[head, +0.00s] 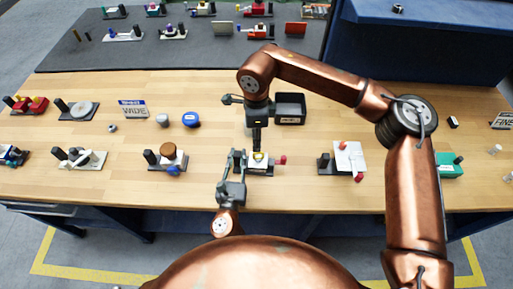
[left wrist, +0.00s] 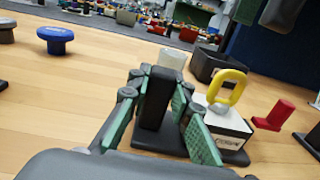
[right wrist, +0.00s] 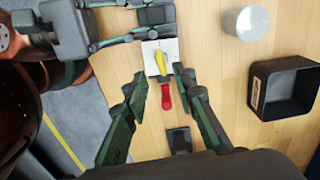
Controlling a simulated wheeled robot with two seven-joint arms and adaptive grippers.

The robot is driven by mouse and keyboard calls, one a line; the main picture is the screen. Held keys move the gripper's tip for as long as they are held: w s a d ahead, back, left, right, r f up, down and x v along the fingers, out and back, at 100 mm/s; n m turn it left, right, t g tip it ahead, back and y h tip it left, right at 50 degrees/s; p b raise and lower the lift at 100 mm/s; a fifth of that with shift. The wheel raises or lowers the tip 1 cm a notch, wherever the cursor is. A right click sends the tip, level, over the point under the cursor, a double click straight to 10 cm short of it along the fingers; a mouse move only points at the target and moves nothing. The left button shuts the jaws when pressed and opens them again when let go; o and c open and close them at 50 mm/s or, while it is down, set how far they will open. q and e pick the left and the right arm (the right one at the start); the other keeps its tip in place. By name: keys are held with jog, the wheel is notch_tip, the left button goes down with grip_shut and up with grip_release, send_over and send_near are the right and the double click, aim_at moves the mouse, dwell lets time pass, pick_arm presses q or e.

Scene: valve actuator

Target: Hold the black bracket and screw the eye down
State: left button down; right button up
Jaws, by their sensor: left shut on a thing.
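The black bracket (left wrist: 154,98) is an upright block on a dark base plate. My left gripper (left wrist: 157,90) is shut on it, with a green-padded finger on each side. A yellow eye (left wrist: 229,88) stands upright on a white block (left wrist: 219,128) beside the bracket. In the right wrist view the eye (right wrist: 161,65) appears as a narrow yellow shape, with a red peg (right wrist: 166,97) near it. My right gripper (right wrist: 162,80) points down over the eye, fingers apart, with no contact visible. In the head view my right gripper (head: 257,143) partly covers the eye (head: 259,155).
A black open bin (head: 290,108) stands behind the white block. A blue knob (head: 191,119) lies to the left. Fixtures stand on both sides, one with a brown knob (head: 168,151), another with a white plate (head: 349,156).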

send_over(258, 156)
jog(key=s, duration=0.1)
jog(key=shift+a+f, duration=0.15)
jog(key=shift+f, duration=1.25)
jog(key=shift+a+f, duration=0.1)
jog(key=shift+f, duration=1.25)
jog(key=shift+c, duration=0.4)
grip_shut()
